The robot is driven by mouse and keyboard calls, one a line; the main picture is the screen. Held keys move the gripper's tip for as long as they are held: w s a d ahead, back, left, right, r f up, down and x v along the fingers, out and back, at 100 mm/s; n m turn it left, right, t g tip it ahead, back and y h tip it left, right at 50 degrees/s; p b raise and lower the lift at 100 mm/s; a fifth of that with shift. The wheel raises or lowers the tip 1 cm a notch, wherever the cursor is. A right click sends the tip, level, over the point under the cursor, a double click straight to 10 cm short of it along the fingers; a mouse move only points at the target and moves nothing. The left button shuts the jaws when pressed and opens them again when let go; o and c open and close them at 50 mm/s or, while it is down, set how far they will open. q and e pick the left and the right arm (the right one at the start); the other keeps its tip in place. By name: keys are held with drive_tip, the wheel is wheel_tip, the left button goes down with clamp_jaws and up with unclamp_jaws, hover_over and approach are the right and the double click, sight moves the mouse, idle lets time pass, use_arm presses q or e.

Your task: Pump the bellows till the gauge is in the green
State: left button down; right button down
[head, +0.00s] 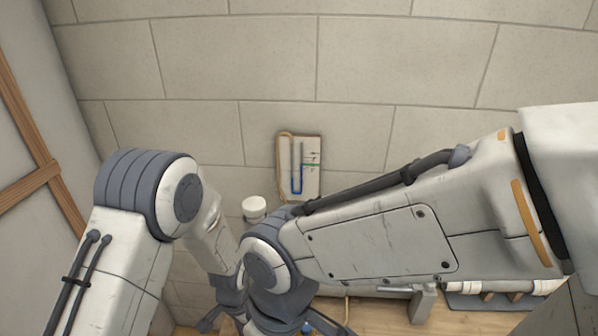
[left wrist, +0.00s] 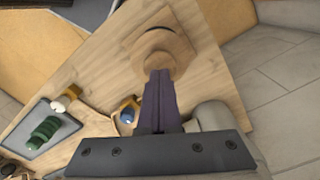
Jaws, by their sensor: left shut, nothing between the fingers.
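The gauge (head: 311,182) is a pale board on the wall in the head view, with a U-shaped tube of blue liquid. A green mark lies beside the tube's right leg; the blue rises higher in that leg, but its exact level against the mark is too small to tell. In the left wrist view my left gripper (left wrist: 160,78) is shut and empty, its fingertips at a round wooden piece (left wrist: 158,42), perhaps the bellows' top. I cannot tell whether they touch. In the head view my arms hide the bellows and most of both grippers. My right gripper's fingers are not clear.
A white round cap (head: 254,207) stands below the gauge, beside my left arm. In the left wrist view a tray (left wrist: 36,143) holds a green ribbed piece (left wrist: 46,131). A blue piece (left wrist: 127,115) lies nearby on the wooden top. My forearms cross close together.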

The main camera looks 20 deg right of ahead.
use_arm(q)
drive_tip(key=shift+f+b, duration=1.25)
drive_tip(key=shift+f, duration=0.55)
drive_tip(key=shift+r+p, duration=1.6)
drive_tip(key=shift+r, duration=0.4)
